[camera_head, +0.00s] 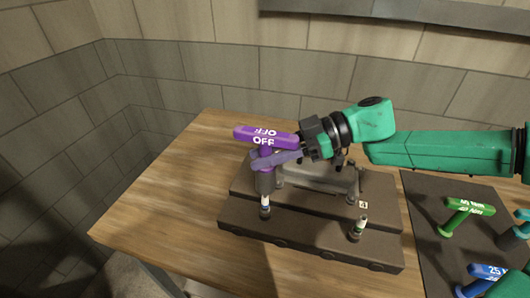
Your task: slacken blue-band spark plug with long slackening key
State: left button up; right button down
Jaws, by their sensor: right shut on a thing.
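The purple slackening key (266,138), marked OFF on its bar, stands roughly upright at the left end of the engine block. My right gripper (292,155) comes in from the right and is shut on the key below its bar. The blue-band spark plug (265,205) shows a white body and a small blue band directly under the key's dark socket. The socket meets or nearly meets the plug's top; I cannot tell how far it is over it. My left gripper is not in view.
The dark engine block (310,243) sits on the wooden table (150,215). A green-band plug (361,226) stands at its right front. A dark mat (425,200) at right holds a green-handled key (468,207) and a blue-handled key (488,271). The table's left side is clear.

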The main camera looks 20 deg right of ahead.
aim_at(264, 187)
jog(key=shift+f+b, duration=0.3)
jog(key=shift+f, duration=0.25)
jog(key=shift+w+f, duration=0.1)
jog(key=shift+f, duration=0.25)
jog(key=shift+w+f+b, duration=0.15)
jog(key=shift+f+b, duration=0.6)
jog(key=shift+b, duration=0.1)
pick_arm(q)
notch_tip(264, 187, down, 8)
jog(key=b, duration=0.4)
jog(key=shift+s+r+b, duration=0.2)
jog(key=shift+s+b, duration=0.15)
pick_arm(e)
jog(key=shift+f, duration=2.7)
jog(key=shift+f, duration=0.2)
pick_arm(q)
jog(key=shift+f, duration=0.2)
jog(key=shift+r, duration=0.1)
pick_arm(e)
jog(key=shift+s+a, duration=0.15)
jog(key=shift+s, duration=0.2)
